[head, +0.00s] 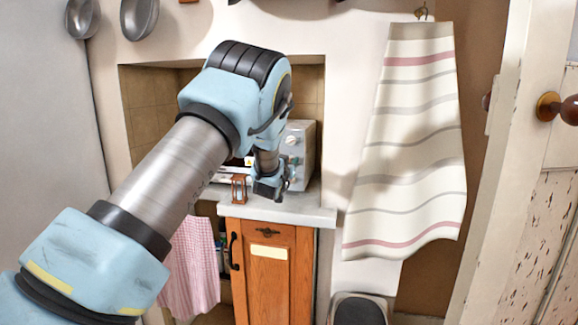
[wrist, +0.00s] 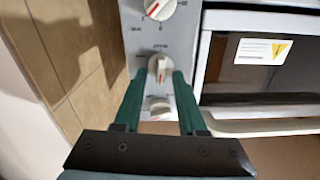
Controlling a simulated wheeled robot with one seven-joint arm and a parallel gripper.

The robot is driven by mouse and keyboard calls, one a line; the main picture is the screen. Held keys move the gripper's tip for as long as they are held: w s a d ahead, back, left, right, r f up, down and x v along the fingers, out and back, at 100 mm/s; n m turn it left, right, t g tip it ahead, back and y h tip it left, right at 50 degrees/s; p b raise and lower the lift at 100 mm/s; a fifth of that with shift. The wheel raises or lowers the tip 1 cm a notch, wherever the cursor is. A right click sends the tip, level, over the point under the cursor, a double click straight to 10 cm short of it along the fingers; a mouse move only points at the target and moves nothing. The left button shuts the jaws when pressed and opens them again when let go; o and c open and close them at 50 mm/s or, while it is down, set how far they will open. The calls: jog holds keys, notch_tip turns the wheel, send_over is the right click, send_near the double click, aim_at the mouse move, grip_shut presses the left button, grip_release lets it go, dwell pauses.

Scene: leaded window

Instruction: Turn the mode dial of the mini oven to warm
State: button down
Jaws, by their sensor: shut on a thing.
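The mini oven (head: 300,135) stands in the tiled recess, partly hidden behind my arm in the head view. In the wrist view its grey control panel (wrist: 139,45) carries three white dials in a column beside the oven door. My gripper (wrist: 162,76) is shut on the middle dial (wrist: 160,66), one green finger at each side. A red mark on this dial points roughly along the column. The lettering is too small to read, so I cannot confirm which dial is the mode dial. The top dial (wrist: 160,8) and bottom dial (wrist: 159,105) are outside the grip.
The oven door (wrist: 245,77) with a warning label and its handle (wrist: 262,127) lie right of the fingers. A tiled wall (wrist: 75,50) is close on the left. In the head view a small hourglass (head: 238,188) stands on the counter (head: 310,213) near my gripper.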

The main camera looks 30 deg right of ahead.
jog(key=m+b, duration=0.3)
jog(key=b, duration=0.1)
jog(key=m+b, duration=0.7)
jog(key=b, duration=0.2)
jog(key=shift+s+d+f, duration=0.2)
jog(key=shift+d+f, duration=0.05)
jog(key=shift+f, duration=0.05)
jog(key=shift+m, duration=0.4)
jog(key=c, duration=0.5)
grip_release()
jog(key=b+v, duration=0.2)
jog(key=v, duration=0.9)
